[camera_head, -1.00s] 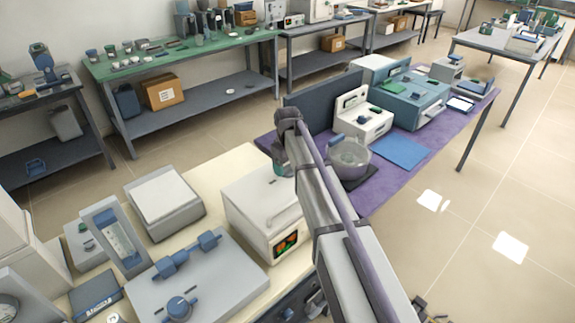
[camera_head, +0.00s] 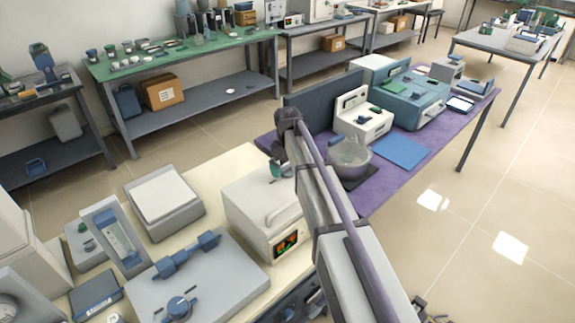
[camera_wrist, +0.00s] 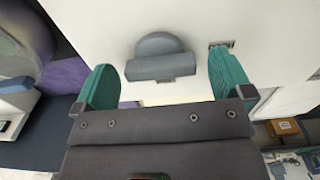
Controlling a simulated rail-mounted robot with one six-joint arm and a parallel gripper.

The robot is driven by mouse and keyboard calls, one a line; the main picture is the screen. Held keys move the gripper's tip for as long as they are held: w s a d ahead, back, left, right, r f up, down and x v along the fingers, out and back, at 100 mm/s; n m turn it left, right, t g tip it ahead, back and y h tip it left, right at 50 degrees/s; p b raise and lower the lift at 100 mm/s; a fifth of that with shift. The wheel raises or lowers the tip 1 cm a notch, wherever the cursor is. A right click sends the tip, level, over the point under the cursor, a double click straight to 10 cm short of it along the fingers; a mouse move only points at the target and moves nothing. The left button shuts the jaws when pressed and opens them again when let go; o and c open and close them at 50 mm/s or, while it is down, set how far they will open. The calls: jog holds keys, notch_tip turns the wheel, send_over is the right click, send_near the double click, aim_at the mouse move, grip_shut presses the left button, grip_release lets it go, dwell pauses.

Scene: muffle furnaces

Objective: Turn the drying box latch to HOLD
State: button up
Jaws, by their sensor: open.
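A white box (camera_head: 243,208) with a lit display on its front stands on the near bench; it looks like the drying box. In the wrist view, a grey latch (camera_wrist: 160,60) with a rounded back and a straight bar sits on a white surface (camera_wrist: 92,22). Its bar lies nearly level across the picture. My gripper (camera_wrist: 163,68) is open, with its green fingers on either side of the latch and a visible gap on both sides. In the head view, only a bit of green finger (camera_head: 276,170) shows by the box's far edge; my arm hides the rest.
A grey pot (camera_head: 350,157) stands right of my arm on the purple-topped bench (camera_head: 375,190). A flat grey unit (camera_head: 225,280) with blue handles lies left of the box. A grey-white block (camera_head: 165,200) stands behind it.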

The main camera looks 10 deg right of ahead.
aim_at(288, 167)
notch_tip(288, 167, up, 11)
jog(key=p, duration=1)
jog(key=shift+p, duration=0.35)
jog(key=shift+f, duration=0.15)
jog(key=s+f+m+b, duration=0.3)
jog(key=s+m, duration=0.3)
jog(key=s, duration=2.1)
jog(key=shift+s+f, duration=0.15)
jog(key=shift+d, duration=0.1)
